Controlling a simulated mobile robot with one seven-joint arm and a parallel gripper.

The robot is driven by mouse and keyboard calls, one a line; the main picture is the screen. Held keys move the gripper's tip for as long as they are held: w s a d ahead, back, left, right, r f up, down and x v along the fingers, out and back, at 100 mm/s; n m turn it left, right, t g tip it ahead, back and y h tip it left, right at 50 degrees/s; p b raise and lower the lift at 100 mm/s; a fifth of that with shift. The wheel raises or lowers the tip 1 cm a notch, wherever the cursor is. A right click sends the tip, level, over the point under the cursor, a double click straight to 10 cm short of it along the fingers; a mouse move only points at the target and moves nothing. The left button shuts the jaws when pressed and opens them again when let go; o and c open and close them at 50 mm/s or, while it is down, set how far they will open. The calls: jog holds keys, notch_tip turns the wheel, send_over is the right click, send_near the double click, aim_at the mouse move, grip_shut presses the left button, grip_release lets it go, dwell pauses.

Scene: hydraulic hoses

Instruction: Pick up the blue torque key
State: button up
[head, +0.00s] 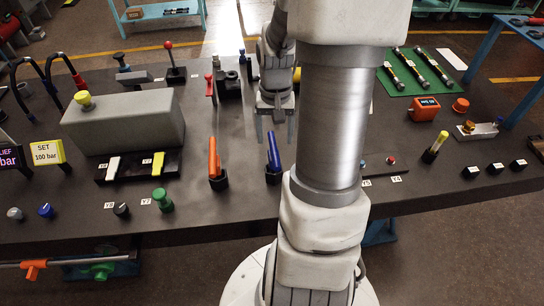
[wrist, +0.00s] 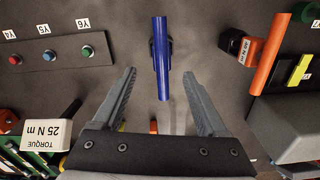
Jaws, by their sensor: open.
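The blue torque key (head: 273,153) stands tilted in a dark holder on the dark bench top, in the middle of the head view. It also shows in the wrist view (wrist: 160,60), as a long blue bar running down between the fingertips. My gripper (head: 274,124) is above and behind the key in the head view. In the wrist view my gripper (wrist: 159,85) has its two fingers apart, one on each side of the key's lower end. Nothing is held. Whether the fingers are level with the key is hard to tell.
An orange key (head: 213,158) stands in its own holder just left of the blue one; it also shows in the wrist view (wrist: 268,55). A grey block (head: 125,122) with a yellow knob is further left. Buttons (wrist: 50,53) lie to the other side. Bench between is clear.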

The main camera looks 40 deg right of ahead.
aim_at(274, 148)
jog(key=shift+s+a+f, duration=0.1)
jog(key=shift+a+f, duration=0.05)
jog(key=shift+f, duration=1.6)
jog(key=shift+a+f, duration=0.1)
jog(key=shift+f, duration=1.65)
jog(key=shift+c, duration=0.2)
grip_shut()
